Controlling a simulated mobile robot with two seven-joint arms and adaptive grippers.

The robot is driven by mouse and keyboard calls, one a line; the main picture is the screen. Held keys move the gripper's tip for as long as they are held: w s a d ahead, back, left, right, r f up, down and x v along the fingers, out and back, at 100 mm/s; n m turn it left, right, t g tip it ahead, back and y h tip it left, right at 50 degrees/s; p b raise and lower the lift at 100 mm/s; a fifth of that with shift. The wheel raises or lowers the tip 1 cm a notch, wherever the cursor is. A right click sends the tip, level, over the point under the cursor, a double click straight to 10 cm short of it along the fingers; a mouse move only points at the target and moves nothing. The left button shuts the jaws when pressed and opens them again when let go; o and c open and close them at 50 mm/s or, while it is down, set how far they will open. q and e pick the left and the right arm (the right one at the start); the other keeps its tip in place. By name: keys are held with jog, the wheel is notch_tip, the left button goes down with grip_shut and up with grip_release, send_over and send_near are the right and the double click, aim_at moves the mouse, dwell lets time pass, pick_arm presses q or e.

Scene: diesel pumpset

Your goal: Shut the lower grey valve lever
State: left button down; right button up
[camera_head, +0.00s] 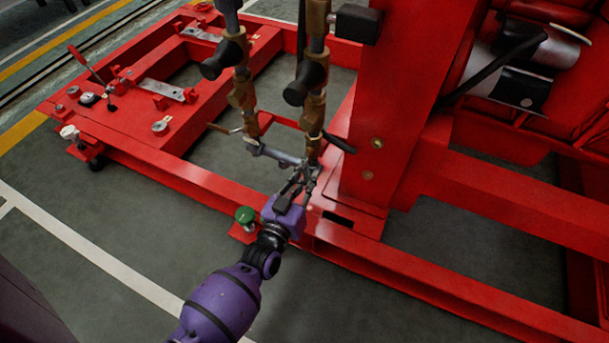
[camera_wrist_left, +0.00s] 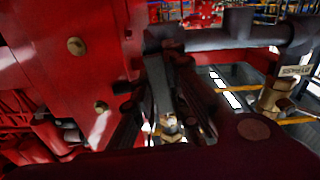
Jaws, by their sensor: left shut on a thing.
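My left gripper (camera_head: 306,178) reaches in from below to the foot of the right-hand brass valve stack (camera_head: 312,115), beside the red post. Its fingers are closed around a slim grey lever. In the left wrist view, the grey lever (camera_wrist_left: 158,82) stands between the two dark fingers of the left gripper (camera_wrist_left: 165,105), with a brass fitting (camera_wrist_left: 170,128) behind them. The fingers hide part of the lever, so its exact angle is hard to tell. My right gripper is not in view.
A grey cross pipe (camera_head: 275,155) joins the two valve stacks. A dark lever (camera_head: 338,143) sticks out close above the gripper. The red post (camera_head: 375,110) stands to the right and the red frame rail (camera_head: 400,270) runs below.

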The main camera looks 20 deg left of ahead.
pick_arm(q)
jog(key=d+r+n+p, duration=0.6)
jog(key=n, duration=1)
jog(key=shift+s+d+r, duration=0.15)
jog(key=shift+d+r, duration=0.1)
jog(key=shift+r, duration=0.05)
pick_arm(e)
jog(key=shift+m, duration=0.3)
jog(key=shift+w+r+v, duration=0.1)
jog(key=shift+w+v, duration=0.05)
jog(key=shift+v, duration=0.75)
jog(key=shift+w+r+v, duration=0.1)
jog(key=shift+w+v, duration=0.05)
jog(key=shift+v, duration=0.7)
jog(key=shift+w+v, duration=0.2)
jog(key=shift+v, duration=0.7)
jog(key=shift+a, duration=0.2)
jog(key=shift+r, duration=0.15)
pick_arm(q)
jog(key=c, duration=1.7)
grip_release()
jog(key=shift+r, duration=0.1)
